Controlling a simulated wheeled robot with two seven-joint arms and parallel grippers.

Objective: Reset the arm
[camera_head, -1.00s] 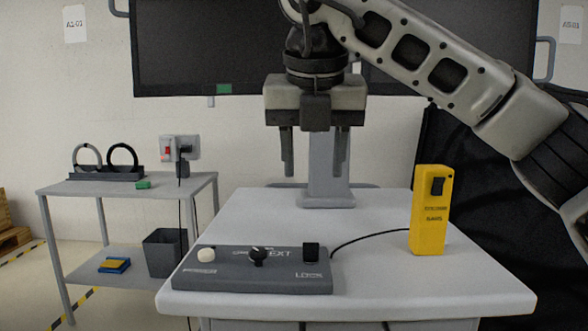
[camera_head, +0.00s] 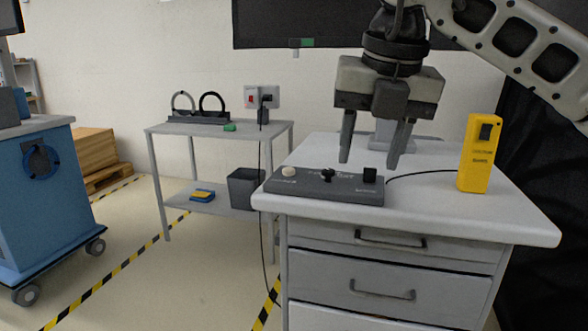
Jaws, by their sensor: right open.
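My right gripper (camera_head: 377,149) is at the end of the arm that comes in from the upper right. Its two dark fingers point down and are spread apart, with nothing between them. It hangs over the white top of the drawer cart (camera_head: 520,218), above and behind the dark grey control box (camera_head: 325,194). The box has a white button, a black knob and a black switch. A yellow box (camera_head: 478,153) with a black switch stands upright to the right of the gripper, apart from it. My left gripper is out of view.
A grey side table (camera_head: 160,128) with two ring-shaped items stands behind at left. A dark bin (camera_head: 243,188) is on its lower shelf. A blue wheeled cart (camera_head: 40,205) is at far left. Striped floor tape (camera_head: 105,279) crosses the open floor between the carts.

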